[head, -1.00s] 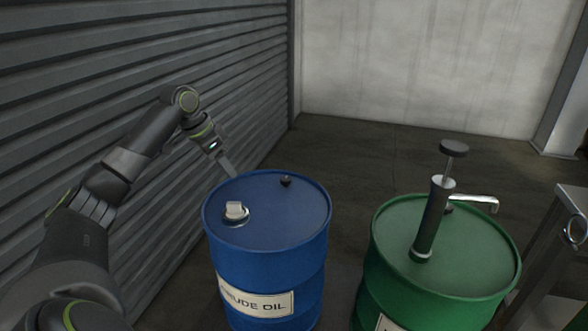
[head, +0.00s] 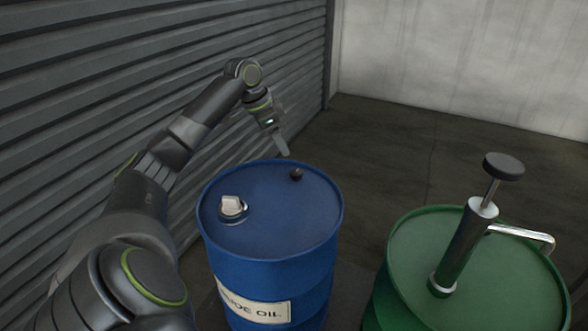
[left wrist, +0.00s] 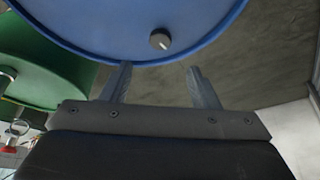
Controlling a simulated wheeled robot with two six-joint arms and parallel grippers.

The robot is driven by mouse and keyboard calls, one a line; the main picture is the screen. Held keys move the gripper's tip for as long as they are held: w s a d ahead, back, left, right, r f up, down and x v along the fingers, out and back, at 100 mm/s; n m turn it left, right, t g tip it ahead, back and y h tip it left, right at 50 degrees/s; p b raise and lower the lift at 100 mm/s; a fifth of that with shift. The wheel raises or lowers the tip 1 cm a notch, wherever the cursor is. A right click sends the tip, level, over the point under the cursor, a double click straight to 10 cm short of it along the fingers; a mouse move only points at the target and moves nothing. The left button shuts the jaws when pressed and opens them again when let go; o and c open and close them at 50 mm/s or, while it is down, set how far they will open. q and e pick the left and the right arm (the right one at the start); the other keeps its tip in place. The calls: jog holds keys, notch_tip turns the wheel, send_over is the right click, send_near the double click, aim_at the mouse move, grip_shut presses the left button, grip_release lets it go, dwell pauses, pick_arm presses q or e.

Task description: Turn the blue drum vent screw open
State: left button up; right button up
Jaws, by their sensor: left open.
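The blue drum (head: 275,215) stands upright, with a label reading partly "DE OIL" on its side. Its small dark vent screw (head: 296,174) sits near the far edge of the lid; in the left wrist view the screw (left wrist: 160,40) shows a pale mark on its top. A larger pale cap (head: 231,206) sits at the lid's left. My left gripper (head: 284,150) is just beyond the drum's far rim, near the screw but apart from it. In the left wrist view its two fingers (left wrist: 156,78) are spread with nothing between them. My right gripper is not in view.
A green drum (head: 410,240) with an upright hand pump (head: 465,240) and silver spout stands at the right. A corrugated shutter wall (head: 120,80) runs along the left behind my arm. The floor (head: 385,150) beyond the drums is clear.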

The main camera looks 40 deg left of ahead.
aim_at(296, 172)
pick_arm(q)
jog(key=b+x, duration=0.1)
jog(key=x, duration=0.9)
jog(key=shift+d+f, duration=0.1)
jog(key=shift+f, duration=0.2)
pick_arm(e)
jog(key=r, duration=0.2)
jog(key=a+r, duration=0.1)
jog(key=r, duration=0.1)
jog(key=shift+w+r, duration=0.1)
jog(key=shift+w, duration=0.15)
pick_arm(q)
jog(key=c, duration=1)
jog(key=shift+o, duration=0.2)
jog(key=shift+r, duration=0.1)
